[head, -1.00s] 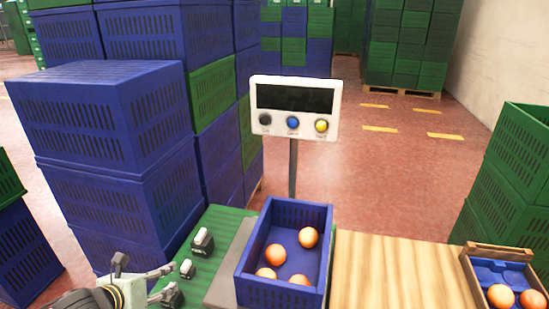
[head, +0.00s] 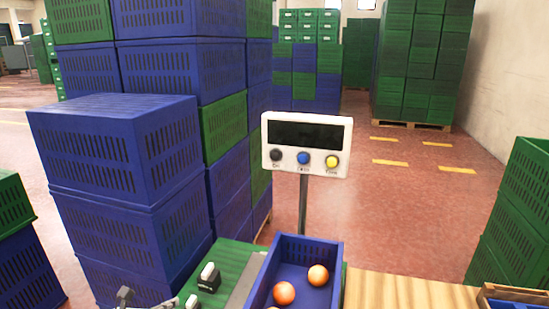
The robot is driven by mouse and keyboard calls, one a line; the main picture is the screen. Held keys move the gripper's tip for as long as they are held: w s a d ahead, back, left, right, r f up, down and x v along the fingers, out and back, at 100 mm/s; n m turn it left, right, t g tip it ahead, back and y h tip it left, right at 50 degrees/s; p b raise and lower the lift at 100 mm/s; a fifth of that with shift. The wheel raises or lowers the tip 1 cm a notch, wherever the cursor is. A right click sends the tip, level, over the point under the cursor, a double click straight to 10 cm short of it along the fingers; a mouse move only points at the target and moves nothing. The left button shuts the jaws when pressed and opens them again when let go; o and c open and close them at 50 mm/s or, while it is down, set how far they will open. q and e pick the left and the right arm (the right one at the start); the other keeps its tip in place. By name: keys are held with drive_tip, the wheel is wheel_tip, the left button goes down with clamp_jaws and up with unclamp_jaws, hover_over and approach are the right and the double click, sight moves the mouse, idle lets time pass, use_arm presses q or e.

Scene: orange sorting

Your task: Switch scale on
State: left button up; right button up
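The scale's white display head (head: 306,145) stands on a thin grey post in the middle of the head view. Its screen (head: 305,134) is dark and blank. Below the screen are a black button (head: 277,155), a blue button (head: 304,158) and a yellow button (head: 332,162), with small labels. A blue crate (head: 309,248) holding oranges sits in front of the post. My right gripper is out of view.
Tall stacks of blue crates (head: 122,140) stand close on the left. Green crates (head: 517,215) are at the right. A wooden surface (head: 410,292) lies right of the orange crate. Air around the display is clear.

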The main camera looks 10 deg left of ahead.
use_arm(q)
clamp_jaws()
idle(1.3)
